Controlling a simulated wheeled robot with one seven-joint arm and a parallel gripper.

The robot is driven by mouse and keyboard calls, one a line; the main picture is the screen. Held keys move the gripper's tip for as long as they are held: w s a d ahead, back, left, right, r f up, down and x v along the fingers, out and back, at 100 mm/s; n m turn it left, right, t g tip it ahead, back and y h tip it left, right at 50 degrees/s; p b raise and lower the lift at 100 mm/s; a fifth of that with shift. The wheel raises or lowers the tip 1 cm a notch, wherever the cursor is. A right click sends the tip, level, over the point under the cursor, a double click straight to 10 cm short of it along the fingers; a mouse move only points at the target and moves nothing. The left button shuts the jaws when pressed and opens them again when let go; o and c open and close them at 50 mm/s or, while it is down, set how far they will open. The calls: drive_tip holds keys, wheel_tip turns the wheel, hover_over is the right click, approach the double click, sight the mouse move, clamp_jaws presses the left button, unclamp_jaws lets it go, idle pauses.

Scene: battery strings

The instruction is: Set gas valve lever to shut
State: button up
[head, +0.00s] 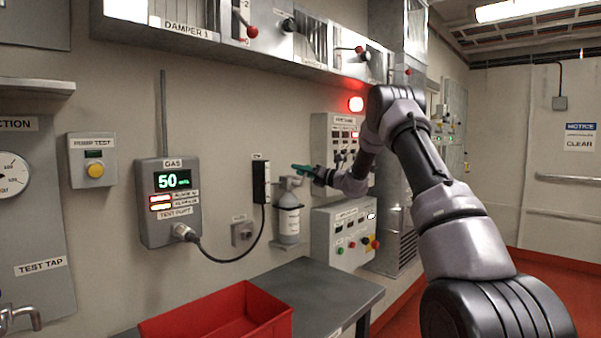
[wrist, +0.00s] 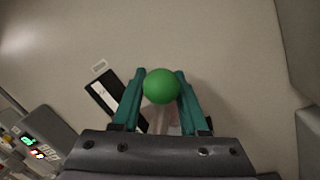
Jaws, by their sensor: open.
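A grey gas bottle (head: 289,222) with a valve on top hangs on the wall, right of the gas monitor. My gripper (head: 303,169) is at the height of the valve top, close to it. In the wrist view a green ball knob (wrist: 161,86) sits between the two teal fingers of my open gripper (wrist: 160,76). Whether the fingers touch the knob I cannot tell. The lever's arm is not clearly visible, so its setting cannot be read. In the head view the knob cannot be told apart from my teal fingers.
The gas monitor (head: 168,202) reads 50 with lit alarm lamps. Its hose (head: 226,260) runs to a black wall holder (head: 261,182) beside the bottle. Control boxes (head: 343,235) stand to the right. A red bin (head: 217,316) is on the bench (head: 335,290) below.

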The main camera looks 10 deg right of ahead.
drive_tip(key=v, duration=1)
drive_tip(key=shift+s+d, duration=0.25)
